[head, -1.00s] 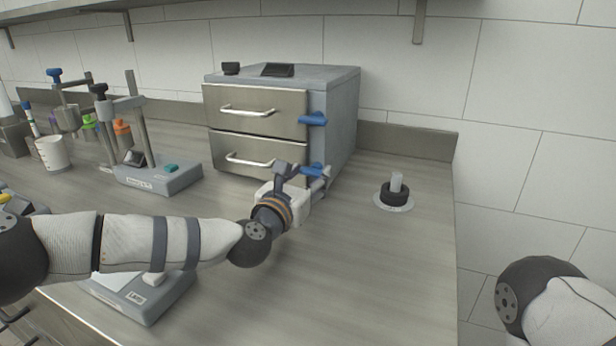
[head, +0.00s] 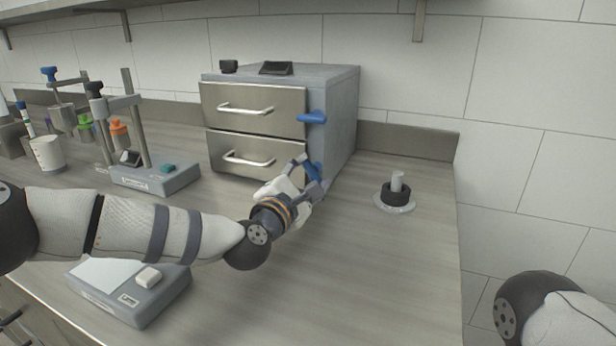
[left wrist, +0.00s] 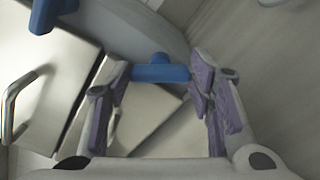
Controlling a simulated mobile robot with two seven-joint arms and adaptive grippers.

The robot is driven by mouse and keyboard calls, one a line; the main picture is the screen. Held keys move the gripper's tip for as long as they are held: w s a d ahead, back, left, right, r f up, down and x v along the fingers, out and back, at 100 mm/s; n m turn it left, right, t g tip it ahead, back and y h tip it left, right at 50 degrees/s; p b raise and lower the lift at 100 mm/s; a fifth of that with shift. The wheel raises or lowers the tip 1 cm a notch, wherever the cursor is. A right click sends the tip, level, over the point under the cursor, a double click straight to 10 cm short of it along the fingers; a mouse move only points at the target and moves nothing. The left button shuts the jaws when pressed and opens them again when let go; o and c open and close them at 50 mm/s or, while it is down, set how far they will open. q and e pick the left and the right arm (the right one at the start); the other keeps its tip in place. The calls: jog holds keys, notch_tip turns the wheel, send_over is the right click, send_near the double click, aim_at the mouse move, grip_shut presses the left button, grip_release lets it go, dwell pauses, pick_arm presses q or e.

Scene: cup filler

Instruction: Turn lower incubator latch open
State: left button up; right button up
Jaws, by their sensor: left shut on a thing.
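The incubator (head: 340,115) is a grey box with two steel doors, one above the other. The lower latch (head: 315,173) is blue and sits at the right edge of the lower door (head: 222,165), partly hidden by my fingers. It looks turned downward, unlike the level upper latch (head: 313,118). My left gripper (head: 309,174) is shut on the lower latch. In the left wrist view the lower latch (left wrist: 160,73) spans between the two purple-padded fingers, and the upper latch (left wrist: 50,12) is at the top left. My right gripper is out of view.
A small round stand with a black ring (head: 395,194) is on the counter to the right. A grey device with a white block (head: 130,292) lies below my left arm. Stirrer stands (head: 150,178) and a beaker (head: 48,153) are at the left. The counter right of the incubator is mostly clear.

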pick_arm(q)
jog(key=m, duration=0.4)
jog(key=shift+m+p, duration=0.3)
jog(key=shift+m, duration=1.2)
jog(key=shift+f, duration=0.1)
jog(key=o, duration=1.2)
jog(key=shift+c, duration=0.2)
jog(key=shift+s, duration=0.1)
jog(key=v, duration=1.2)
jog(key=shift+d, duration=0.1)
